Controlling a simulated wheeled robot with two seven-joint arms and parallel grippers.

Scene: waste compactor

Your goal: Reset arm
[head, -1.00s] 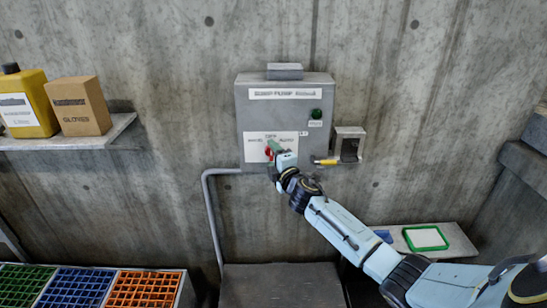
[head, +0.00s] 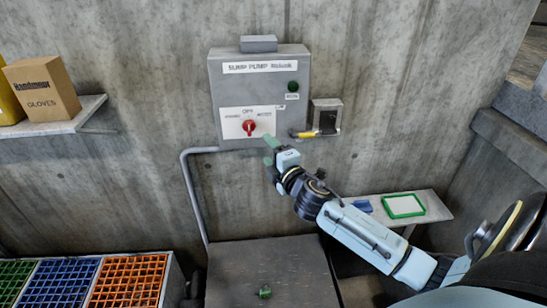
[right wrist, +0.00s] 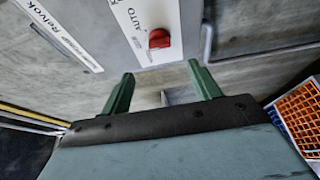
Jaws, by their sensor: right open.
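My right gripper (head: 268,151) is open and empty, just below and right of the red rotary knob (head: 249,127) on the grey control box (head: 232,96), clear of the knob. In the right wrist view, the two green fingers (right wrist: 161,86) stand apart, with nothing between them. The red knob (right wrist: 159,39) shows just beyond them, on a white label plate with "AUTO" on it. My right arm reaches in from the lower right, still extended toward the wall. My left gripper is not in view.
A grey holder with a yellow-handled item (head: 304,134) hangs right of the control box. A low shelf with a green-framed tray (head: 403,206) is below it. A grey cabinet top (head: 225,280) with a small green object (head: 265,292) stands below the control box. Coloured crates (head: 125,280) sit lower left.

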